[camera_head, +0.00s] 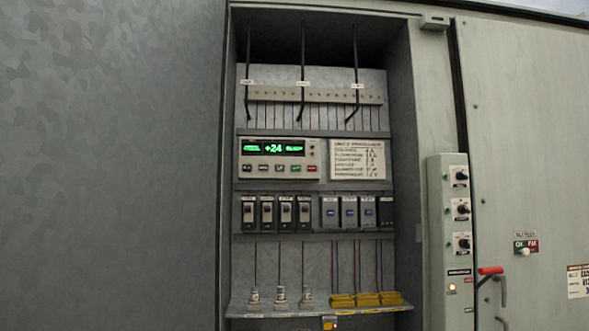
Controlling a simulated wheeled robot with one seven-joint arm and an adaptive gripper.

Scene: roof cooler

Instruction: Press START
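An open electrical cabinet shows in the head view. A pale controller (242,160) with a lit green display (274,148) reading "+24" is mounted in its upper middle. Below the display is a row of small buttons, including a green button (296,168) and a red button (312,168) at the right end. The button labels are too small to read, so I cannot tell which one is START. My gripper is not in view.
Breakers (286,212) and blue relays (349,212) sit below the controller. A printed chart (357,159) is at its right. A box with rotary switches (461,208) and a red-ended handle (490,270) are to the right. A shelf lip (270,312) runs along the bottom.

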